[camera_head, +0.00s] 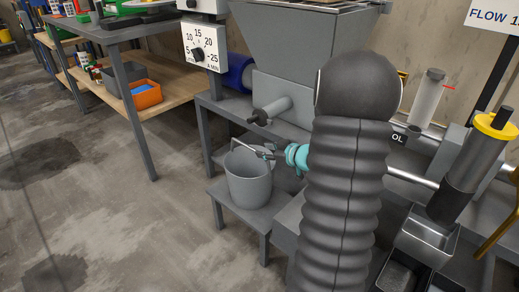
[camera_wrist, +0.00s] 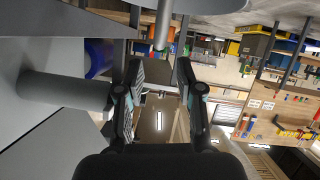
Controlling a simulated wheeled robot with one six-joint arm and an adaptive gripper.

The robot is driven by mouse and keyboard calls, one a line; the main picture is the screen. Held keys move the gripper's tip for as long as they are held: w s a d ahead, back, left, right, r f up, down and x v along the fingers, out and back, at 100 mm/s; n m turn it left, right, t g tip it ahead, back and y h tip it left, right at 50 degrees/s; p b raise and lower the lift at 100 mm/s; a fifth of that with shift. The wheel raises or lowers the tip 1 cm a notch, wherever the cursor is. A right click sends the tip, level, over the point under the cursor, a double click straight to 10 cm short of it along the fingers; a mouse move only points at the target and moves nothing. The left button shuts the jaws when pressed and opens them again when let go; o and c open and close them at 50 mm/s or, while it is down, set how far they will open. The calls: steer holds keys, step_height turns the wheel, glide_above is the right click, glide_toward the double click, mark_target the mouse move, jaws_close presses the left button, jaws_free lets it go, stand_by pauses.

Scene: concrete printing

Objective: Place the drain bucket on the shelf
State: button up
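The grey drain bucket (camera_head: 248,187) stands upright on a low grey stand (camera_head: 234,212) beneath the machine's outlet in the head view. A thin handle shows above its rim. My gripper (camera_head: 268,152) is at the right side of the bucket's rim, close to the handle; whether it touches cannot be told. In the wrist view my gripper (camera_wrist: 160,73) has its two fingers apart, with nothing clearly held between them. A grey rod (camera_wrist: 162,27) shows just beyond the fingertips, and a grey rounded surface lies at the top edge. My arm hides part of the machine.
A workbench (camera_head: 105,32) with a wooden lower shelf (camera_head: 175,88) stands at the left. An orange bin (camera_head: 146,96) sits on that shelf. The hopper (camera_head: 295,35) and its outlet pipe (camera_head: 272,110) are above the bucket. The concrete floor at lower left is clear.

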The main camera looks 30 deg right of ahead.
steer(key=s+a+r+m+g+h, duration=0.1)
steer(key=s+a+r+m+h, duration=0.2)
steer(key=r, duration=0.4)
steer(key=s+a+r+m+g+h, duration=0.1)
steer(key=s+a+r+h, duration=0.25)
steer(key=r, duration=0.35)
steer(key=s+a+g+y, duration=0.1)
steer(key=s+a+g, duration=0.1)
steer(key=s+a, duration=0.6)
steer(key=s+a+f+m+g+y, duration=0.1)
steer(key=s+a+g+y, duration=0.1)
steer(key=s+a, duration=0.6)
steer(key=s+g, duration=0.1)
steer(key=s, duration=0.6)
steer(key=shift+s+m+g, duration=0.3)
steer(key=shift+o, duration=0.4)
steer(key=shift+d, duration=0.15)
